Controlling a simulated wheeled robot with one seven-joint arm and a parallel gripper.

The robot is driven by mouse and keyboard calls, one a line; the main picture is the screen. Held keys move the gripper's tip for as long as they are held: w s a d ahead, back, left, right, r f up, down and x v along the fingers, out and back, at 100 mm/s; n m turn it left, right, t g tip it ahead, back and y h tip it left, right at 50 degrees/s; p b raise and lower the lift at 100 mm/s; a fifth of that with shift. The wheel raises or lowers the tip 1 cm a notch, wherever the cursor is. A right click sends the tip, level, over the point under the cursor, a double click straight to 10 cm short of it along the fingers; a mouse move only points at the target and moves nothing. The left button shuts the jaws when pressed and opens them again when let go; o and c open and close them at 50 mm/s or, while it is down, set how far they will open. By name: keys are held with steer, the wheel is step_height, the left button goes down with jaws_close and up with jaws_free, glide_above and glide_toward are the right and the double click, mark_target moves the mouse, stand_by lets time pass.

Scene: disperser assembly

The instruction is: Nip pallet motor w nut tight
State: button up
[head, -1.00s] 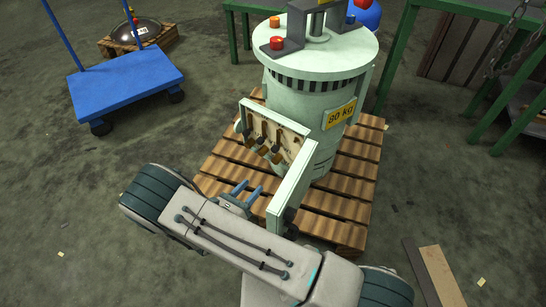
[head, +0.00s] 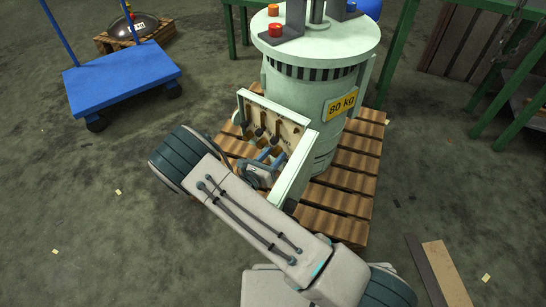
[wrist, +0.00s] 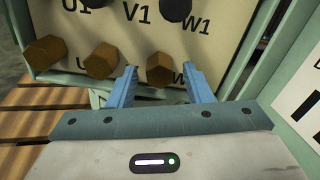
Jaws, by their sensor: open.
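The pale green motor (head: 312,92), marked 80 kg, stands upright on the wooden pallet (head: 347,203). Its open terminal box (head: 283,116) faces me. In the wrist view, three brass hex nuts sit in a row on the cream terminal board (wrist: 210,60): the left nut (wrist: 45,53), the middle nut (wrist: 100,60) and the right nut, the W nut (wrist: 160,68). My gripper (head: 270,156) is open at the box. In the wrist view its blue fingertips (wrist: 160,69) appear either side of the W nut. I cannot tell whether they touch it. The nut's label is partly hidden.
The box's side wall (head: 296,168) stands close to the right of my gripper. A blue cart (head: 122,78) stands at the left. Green table frames (head: 400,60) stand behind and right. Planks (head: 445,270) lie on the floor at lower right. The left floor is open.

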jaws_close()
steer(key=c, duration=1)
jaws_free()
